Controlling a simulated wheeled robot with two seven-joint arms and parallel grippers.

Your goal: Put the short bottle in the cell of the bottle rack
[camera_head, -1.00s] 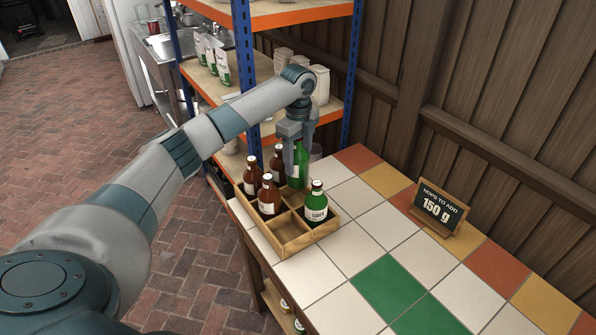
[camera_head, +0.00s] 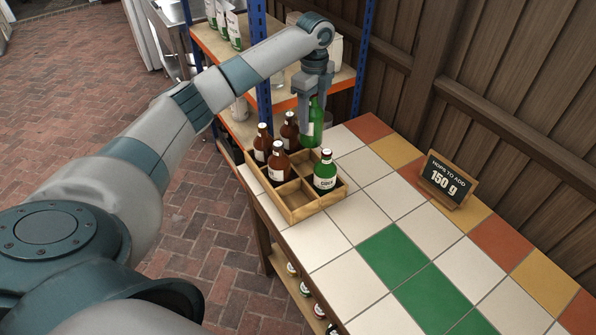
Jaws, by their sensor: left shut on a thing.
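My left gripper (camera_head: 313,108) points down and is shut on a green bottle (camera_head: 313,131) at the far right side of the wooden bottle rack (camera_head: 301,214). The fingers cover part of that bottle's upper half. Its lower end shows just past the rack's far rim; I cannot tell whether it touches the table. Another green bottle (camera_head: 325,172) with a pale label stands upright in the rack's near right cell. Several brown bottles (camera_head: 279,164) stand in other cells. The near left cell is empty, and a middle cell on the right looks empty. My right gripper is not in view.
The rack stands at the left edge of a tiled table (camera_head: 376,214). A shelf unit (camera_head: 345,82) stands behind. The tiles in front of the rack are clear.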

